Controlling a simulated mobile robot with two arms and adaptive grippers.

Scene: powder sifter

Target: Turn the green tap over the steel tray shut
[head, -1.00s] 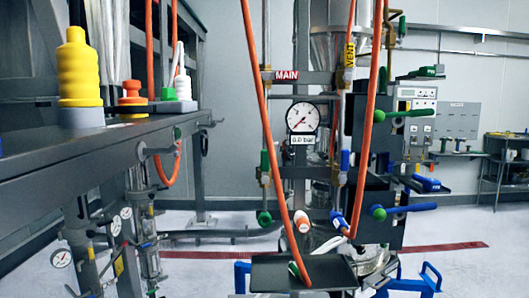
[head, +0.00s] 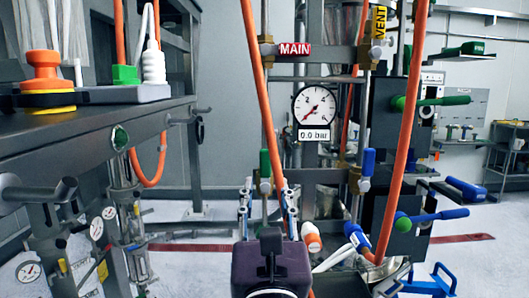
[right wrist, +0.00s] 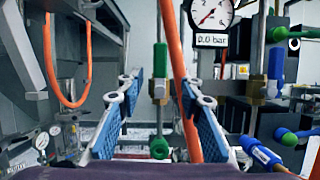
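The green tap (head: 264,163) has an upright green handle on a thin vertical pipe, left of the pressure gauge. In the right wrist view its handle (right wrist: 160,68) stands straight ahead, with a green knob (right wrist: 159,148) lower on the same pipe. My right gripper (head: 267,196) is open and empty, its two blue-padded fingers pointing at this pipe from the near side. The handle shows above and between the fingertips; I see no contact. A dark flat tray (head: 342,285) shows partly beside my gripper's body, which hides the rest. My left gripper is not in view.
An orange hose (head: 259,90) hangs close by the tap and passes near my right finger; a second hose (head: 408,130) hangs at right. Blue-handled taps (head: 368,162) and the gauge (head: 314,106) stand right of the tap. A dark bench (head: 90,135) fills the left.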

